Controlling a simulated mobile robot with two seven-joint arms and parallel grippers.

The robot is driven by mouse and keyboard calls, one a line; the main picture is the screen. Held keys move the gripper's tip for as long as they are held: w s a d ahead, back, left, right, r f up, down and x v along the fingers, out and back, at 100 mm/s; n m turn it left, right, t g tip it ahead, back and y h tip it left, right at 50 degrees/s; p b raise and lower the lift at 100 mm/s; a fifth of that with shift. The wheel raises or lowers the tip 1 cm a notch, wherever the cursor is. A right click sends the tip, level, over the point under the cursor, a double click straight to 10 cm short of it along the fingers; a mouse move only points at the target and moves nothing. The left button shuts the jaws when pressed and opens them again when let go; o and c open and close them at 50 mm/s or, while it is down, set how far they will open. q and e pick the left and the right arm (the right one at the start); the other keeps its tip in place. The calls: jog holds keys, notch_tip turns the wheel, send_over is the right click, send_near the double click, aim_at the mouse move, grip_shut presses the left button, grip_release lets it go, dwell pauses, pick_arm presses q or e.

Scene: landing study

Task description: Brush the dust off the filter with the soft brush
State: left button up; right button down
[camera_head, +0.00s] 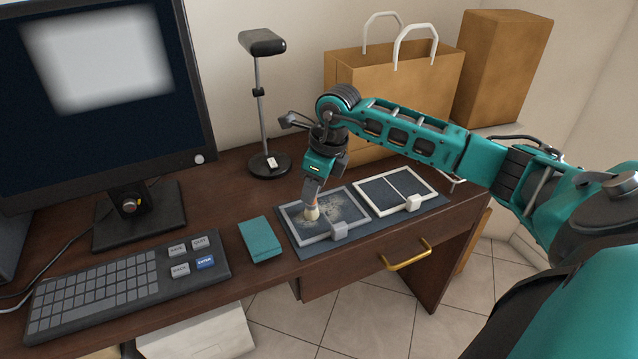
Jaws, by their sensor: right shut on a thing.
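A framed filter (340,214) with a light rim and dusty speckles on its dark mesh lies on a dark mat (434,204) on the desk. A second framed panel (376,191), with a dark clean-looking mesh, lies on the mat to its right. My right gripper (313,194) is shut on the soft brush (312,212) and points down over the left part of the dusty filter. The pale bristles appear to be at the mesh; exact contact is hard to tell. The fingers hide most of the brush handle. My left gripper is not in view.
A teal folded cloth or pad (260,239) lies left of the mat. A keyboard (125,285) and monitor (95,90) fill the left. A lamp (262,100), a paper bag (350,90) and a tall box (502,65) stand behind. A drawer handle (407,257) sticks out in front.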

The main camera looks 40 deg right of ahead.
jog(key=shift+w+a, duration=0.2)
jog(key=shift+a, duration=0.75)
jog(key=shift+w+a, duration=0.2)
jog(key=shift+a, duration=0.8)
jog(key=shift+w, duration=0.35)
jog(key=shift+s+d+b, duration=0.15)
jog(key=shift+s+d, duration=0.1)
jog(key=shift+d, duration=1)
jog(key=shift+s+d+b, duration=0.15)
jog(key=shift+s+d, duration=0.1)
jog(key=shift+d, duration=1)
jog(key=shift+s+d+b, duration=0.15)
jog(key=shift+s+d, duration=0.05)
jog(key=shift+d, duration=0.55)
jog(key=shift+s+d+b, duration=0.15)
jog(key=shift+d, duration=0.6)
jog(key=shift+s+d+b, duration=0.15)
jog(key=shift+s+d, duration=0.05)
jog(key=shift+d, duration=0.55)
jog(key=shift+s+d+b, duration=0.2)
jog(key=shift+s+d, duration=0.05)
jog(key=shift+d, duration=0.8)
jog(key=shift+s+d+b, duration=0.2)
jog(key=shift+s+d, duration=0.05)
jog(key=shift+d, duration=0.8)
jog(key=shift+r, duration=0.1)
